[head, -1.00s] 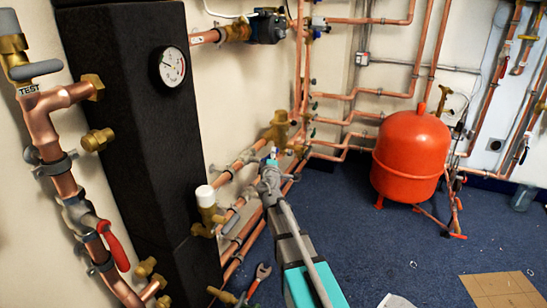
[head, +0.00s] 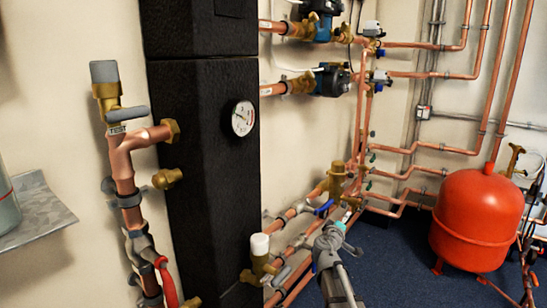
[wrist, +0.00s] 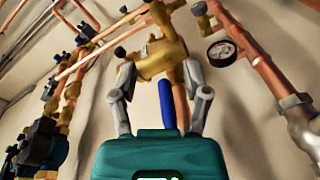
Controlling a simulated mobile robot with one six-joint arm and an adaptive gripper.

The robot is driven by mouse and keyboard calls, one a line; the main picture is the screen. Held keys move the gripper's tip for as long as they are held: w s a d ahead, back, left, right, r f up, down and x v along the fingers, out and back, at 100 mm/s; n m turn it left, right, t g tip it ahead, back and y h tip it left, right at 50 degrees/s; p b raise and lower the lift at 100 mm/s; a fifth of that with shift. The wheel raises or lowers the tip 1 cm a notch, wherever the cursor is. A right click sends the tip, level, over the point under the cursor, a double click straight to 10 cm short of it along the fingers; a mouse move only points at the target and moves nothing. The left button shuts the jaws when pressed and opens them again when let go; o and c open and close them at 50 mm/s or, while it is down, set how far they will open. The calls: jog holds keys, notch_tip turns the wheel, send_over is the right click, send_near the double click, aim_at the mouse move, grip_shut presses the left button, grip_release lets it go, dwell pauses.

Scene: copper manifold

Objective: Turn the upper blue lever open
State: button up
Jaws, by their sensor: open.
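A blue lever (head: 324,207) sits beside the brass valve (head: 336,182) on the copper pipes low along the wall. In the wrist view a blue lever (wrist: 167,104) hangs below a brass valve body (wrist: 156,60). It appears between the spread fingers of my gripper (wrist: 162,78). In the head view my gripper (head: 340,223) is just below and right of the lever, in front of the pipes. It is open and holds nothing. Whether a finger touches the lever cannot be told.
A black column with a gauge (head: 243,118) stands left of the valve. A white-capped valve (head: 260,246) is close left of my arm. A red tank (head: 478,218) stands at right, with open blue floor (head: 400,260) before it. Pumps (head: 333,80) are above.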

jog(key=s+d+f+m+g+y, duration=0.2)
jog(key=s+f+m+g, duration=0.6)
jog(key=s+f, duration=0.45)
jog(key=s+a+f+n+g+y, duration=0.1)
jog(key=s+a+f+g+y, duration=0.2)
jog(key=s+a, duration=0.25)
jog(key=s+a+f+g+y, duration=0.2)
jog(key=s+a+g+y, duration=0.15)
jog(key=s, duration=0.35)
jog(key=s+r+p, duration=0.3)
jog(key=r+p, duration=5.1)
jog(key=shift+r+g+p, duration=0.25)
jog(key=shift+g+p, duration=0.1)
jog(key=shift+p, duration=0.05)
jog(key=shift+s+f, duration=0.1)
jog(key=shift+s, duration=0.05)
